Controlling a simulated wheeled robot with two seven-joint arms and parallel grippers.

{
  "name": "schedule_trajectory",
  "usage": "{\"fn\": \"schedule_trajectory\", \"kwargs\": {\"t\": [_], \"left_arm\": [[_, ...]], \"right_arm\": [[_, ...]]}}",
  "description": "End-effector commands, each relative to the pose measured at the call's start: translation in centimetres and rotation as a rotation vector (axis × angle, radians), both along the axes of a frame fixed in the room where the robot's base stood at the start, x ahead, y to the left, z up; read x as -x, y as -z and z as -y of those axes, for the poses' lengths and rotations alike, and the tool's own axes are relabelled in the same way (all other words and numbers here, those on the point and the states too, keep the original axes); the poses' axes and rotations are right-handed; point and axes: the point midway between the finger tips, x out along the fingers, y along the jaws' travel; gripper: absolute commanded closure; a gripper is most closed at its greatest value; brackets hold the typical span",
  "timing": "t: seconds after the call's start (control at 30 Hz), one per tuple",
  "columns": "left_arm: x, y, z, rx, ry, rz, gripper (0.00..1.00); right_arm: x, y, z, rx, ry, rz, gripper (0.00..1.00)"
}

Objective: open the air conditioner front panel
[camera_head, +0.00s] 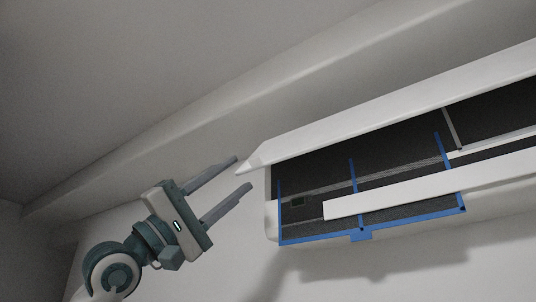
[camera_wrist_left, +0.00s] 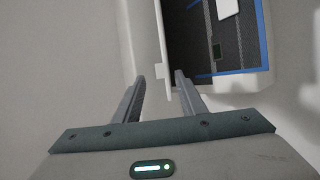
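The air conditioner (camera_head: 274,222) is mounted on the wall at the right of the head view. Its white front panel (camera_head: 400,100) is tilted up and stands away from the body, showing dark filters (camera_head: 380,165) with blue frames. My left gripper (camera_head: 244,172) is open, with its two fingers apart just left of the panel's left corner. In the left wrist view the panel's end (camera_wrist_left: 148,45) reaches down near the space between the fingertips (camera_wrist_left: 160,85). I cannot tell whether a finger touches it. My right gripper is not in view.
A white strip (camera_head: 400,195) crosses in front of the filters' lower part. A ledge (camera_head: 200,120) runs along the wall above the unit, below the ceiling. The wall below and left of the unit is bare.

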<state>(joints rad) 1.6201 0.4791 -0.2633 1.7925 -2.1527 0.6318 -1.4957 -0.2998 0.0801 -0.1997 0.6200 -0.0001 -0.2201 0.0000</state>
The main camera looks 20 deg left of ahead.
Motion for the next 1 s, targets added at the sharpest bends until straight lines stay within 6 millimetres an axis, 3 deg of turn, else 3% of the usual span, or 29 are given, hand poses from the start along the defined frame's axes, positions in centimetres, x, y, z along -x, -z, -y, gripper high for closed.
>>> {"fn": "schedule_trajectory", "kwargs": {"t": [0.1,0.5,1.0], "left_arm": [[-0.9,-2.2,1.3,0.0,0.001,0.0,0.62],[-3.6,-6.7,4.9,0.0,0.001,0.0,0.62],[-4.5,-7.8,6.0,0.0,-0.001,0.001,0.62]], "right_arm": [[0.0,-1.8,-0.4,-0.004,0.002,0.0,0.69],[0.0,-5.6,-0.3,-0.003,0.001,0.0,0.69],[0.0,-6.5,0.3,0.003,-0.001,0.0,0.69]]}}
